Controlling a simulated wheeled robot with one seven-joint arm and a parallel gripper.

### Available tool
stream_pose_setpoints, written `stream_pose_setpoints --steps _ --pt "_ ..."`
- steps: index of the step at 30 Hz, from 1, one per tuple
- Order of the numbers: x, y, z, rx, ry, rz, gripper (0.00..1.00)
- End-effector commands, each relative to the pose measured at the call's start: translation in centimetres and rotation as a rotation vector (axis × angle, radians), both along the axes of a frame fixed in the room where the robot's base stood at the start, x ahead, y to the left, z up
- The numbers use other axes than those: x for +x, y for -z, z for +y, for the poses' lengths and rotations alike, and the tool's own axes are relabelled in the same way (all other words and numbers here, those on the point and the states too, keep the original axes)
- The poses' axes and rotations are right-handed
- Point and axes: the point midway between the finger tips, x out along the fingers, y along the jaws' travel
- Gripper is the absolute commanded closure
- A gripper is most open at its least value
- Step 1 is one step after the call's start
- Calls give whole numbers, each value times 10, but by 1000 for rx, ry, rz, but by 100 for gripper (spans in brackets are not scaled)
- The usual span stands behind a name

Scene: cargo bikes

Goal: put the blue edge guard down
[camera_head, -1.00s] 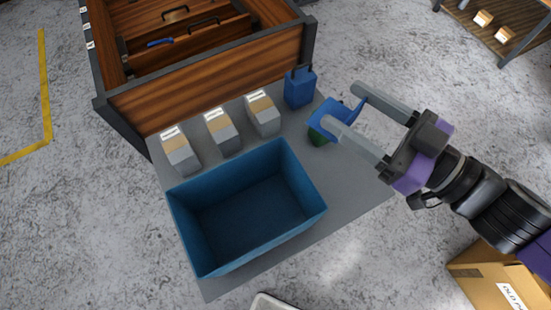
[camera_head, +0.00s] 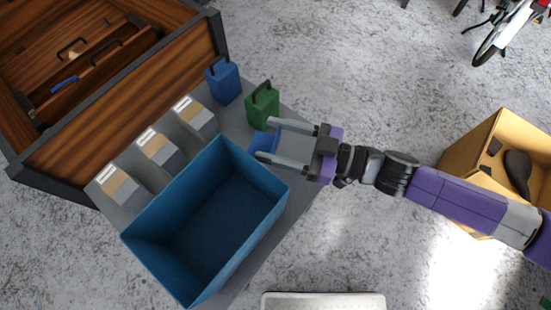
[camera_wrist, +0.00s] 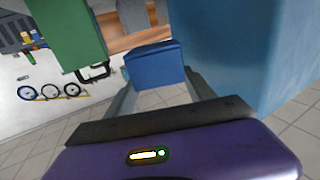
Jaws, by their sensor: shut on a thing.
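My gripper (camera_head: 265,138) is shut on the blue edge guard (camera_head: 261,144). It sits between the fingertips, beside the right rim of the large blue bin (camera_head: 212,215) and in front of the green can (camera_head: 262,108). In the wrist view the guard (camera_wrist: 154,66) shows as a plain blue block between the two fingers, with the bin wall (camera_wrist: 225,50) close on the right. I cannot tell whether the guard touches the grey tabletop (camera_head: 297,205). The inside of the bin looks empty.
A blue can (camera_head: 223,82) stands behind the green can. Several grey, tan-banded packages line the table behind the bin. A wooden cargo box (camera_head: 130,90) borders the table's far side. A cardboard box (camera_head: 470,150) is at the right. Bare tabletop lies right of the bin.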

Motion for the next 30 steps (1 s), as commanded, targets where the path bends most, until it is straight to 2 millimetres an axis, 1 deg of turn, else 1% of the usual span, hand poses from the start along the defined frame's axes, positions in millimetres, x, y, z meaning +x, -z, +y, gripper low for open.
stream_pose_setpoints --steps 1,3,6,9,14,18,21,30 --pt "0 15 0 1 1 4 76" --pt "0 32 0 0 1 4 76" --pt "0 50 0 1 1 3 76" --pt "0 62 0 0 1 1 76" --pt "0 72 0 0 0 1 76" --pt "0 92 1 1 0 3 76" --pt "0 102 0 0 0 1 76" --pt "0 104 0 0 -1 0 76"
